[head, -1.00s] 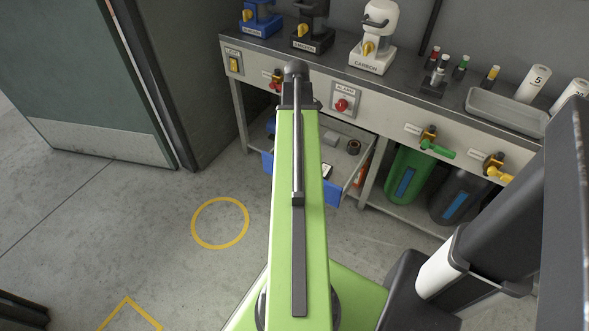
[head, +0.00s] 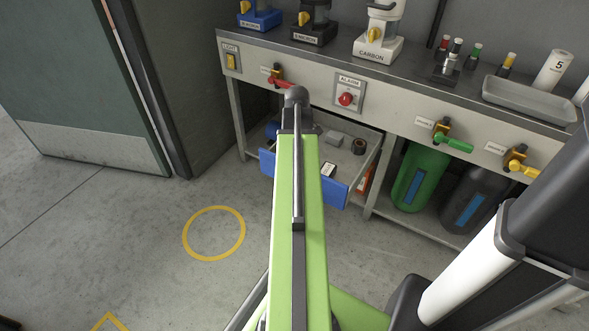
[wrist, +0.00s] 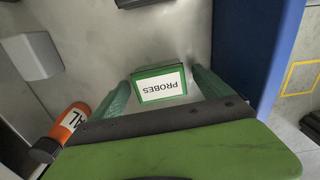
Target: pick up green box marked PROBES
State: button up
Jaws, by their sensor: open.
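The green box marked PROBES (wrist: 161,86) lies on the grey drawer floor in the wrist view, its white label upside down to the camera. My gripper (wrist: 161,75) is open, with one green finger to the left of the box and the other to its right. I cannot tell whether either finger touches it. In the head view the open drawer with a blue front (head: 335,192) holds a small white-labelled item (head: 328,169), probably this box. My arm covers part of the drawer there, and the gripper itself is hidden.
An orange cylinder (wrist: 70,124) lies left of the fingers, and a grey block (wrist: 32,56) is farther up left. The blue drawer wall (wrist: 262,50) stands close on the right. The workbench (head: 400,105) overhangs the drawer. Floor to the left is clear.

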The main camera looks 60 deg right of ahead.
jog(key=shift+r, duration=0.1)
jog(key=c, duration=1.5)
jog(key=r+p, duration=0.1)
jog(key=p, duration=0.1)
jog(key=r+p, duration=0.1)
jog(key=r, duration=0.1)
jog(key=r+p, duration=0.2)
jog(key=shift+s+r+p, duration=0.15)
jog(key=shift+s+p, duration=0.1)
jog(key=shift+p, duration=0.05)
jog(key=s+d+r+p, duration=0.1)
jog(key=s+r+p, duration=0.4)
jog(key=s, duration=0.6)
jog(key=shift+d+r+p, duration=0.25)
jog(key=shift+r+p, duration=0.1)
